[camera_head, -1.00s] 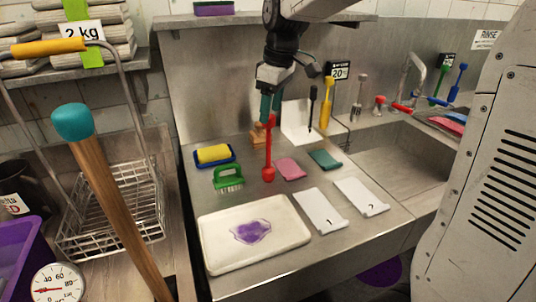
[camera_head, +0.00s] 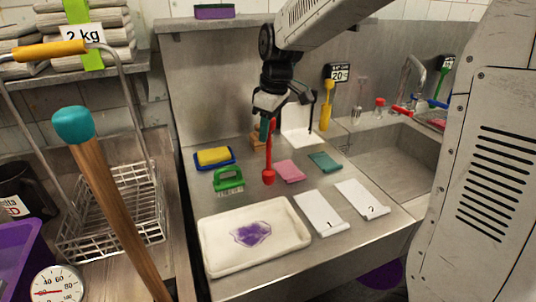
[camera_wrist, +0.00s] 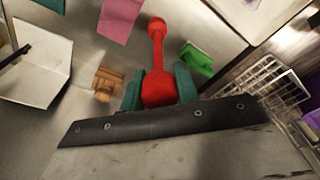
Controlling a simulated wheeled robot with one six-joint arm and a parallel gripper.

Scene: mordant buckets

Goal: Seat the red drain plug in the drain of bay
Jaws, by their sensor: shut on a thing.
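My gripper (camera_head: 266,128) is shut on the red drain plug (camera_head: 268,160), a red piece with a long thin stem and a rounded end. It hangs roughly upright above the steel counter, its round end lowest. In the wrist view the plug's thick end (camera_wrist: 158,90) sits between my two green finger pads (camera_wrist: 158,88), and its stem points away to a small knob. The steel sink basin (camera_head: 395,160) lies to the right of the gripper. No drain opening can be made out in it.
A wooden block (camera_wrist: 107,84) and an open white booklet (camera_wrist: 38,72) are close.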

